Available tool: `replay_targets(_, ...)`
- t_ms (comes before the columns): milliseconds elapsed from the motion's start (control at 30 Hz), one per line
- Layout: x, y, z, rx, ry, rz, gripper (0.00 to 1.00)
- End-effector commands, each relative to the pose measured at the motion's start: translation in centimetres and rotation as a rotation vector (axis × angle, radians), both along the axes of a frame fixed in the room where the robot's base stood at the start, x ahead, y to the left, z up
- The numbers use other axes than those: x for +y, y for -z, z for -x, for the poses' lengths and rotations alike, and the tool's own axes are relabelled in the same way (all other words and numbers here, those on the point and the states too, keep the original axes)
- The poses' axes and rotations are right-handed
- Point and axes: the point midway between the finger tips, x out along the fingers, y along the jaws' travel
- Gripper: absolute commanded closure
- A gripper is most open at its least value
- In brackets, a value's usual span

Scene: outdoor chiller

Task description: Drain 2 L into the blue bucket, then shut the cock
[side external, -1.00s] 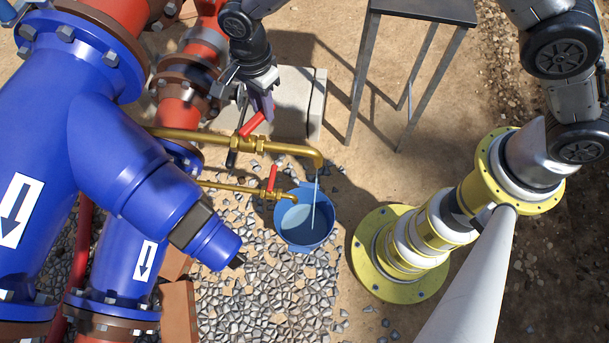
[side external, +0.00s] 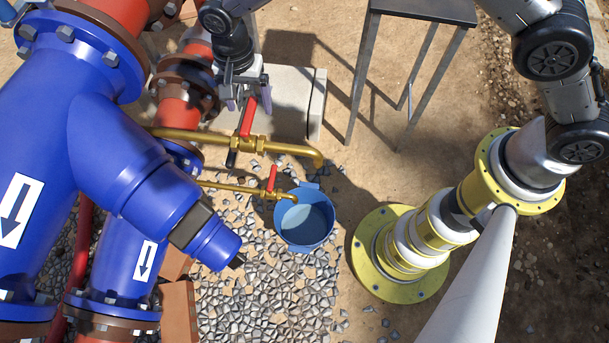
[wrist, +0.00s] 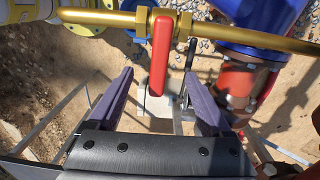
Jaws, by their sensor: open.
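The blue bucket (side external: 287,236) stands on gravel with water in it. Above it ends the larger brass pipe (side external: 292,150), with no stream at its outlet. Its cock has a red lever (side external: 246,118) standing roughly across the pipe, and the lever also lies crosswise in the wrist view (wrist: 161,55). My gripper (side external: 249,106) is open, and its two fingers sit on either side of the lever's free end in the wrist view (wrist: 160,76), with gaps visible. A smaller brass pipe with its own red lever (side external: 272,178) ends over the bucket's rim.
Large blue valve bodies (side external: 110,170) and red flanged pipes fill the left. A metal stand (side external: 425,12) is behind at the top. A concrete block (side external: 295,100) lies behind the cock.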

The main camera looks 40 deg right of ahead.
Motion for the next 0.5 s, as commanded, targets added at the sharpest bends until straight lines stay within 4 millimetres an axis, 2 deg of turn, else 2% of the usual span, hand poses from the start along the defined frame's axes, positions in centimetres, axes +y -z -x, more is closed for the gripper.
replay_targets(300, 0.0, -0.1, 0.0, 0.0, 0.0, 0.0, 0.1)
replay_targets(500, 0.1, -1.9, 0.0, -0.001, 0.0, -0.001, 0.1)
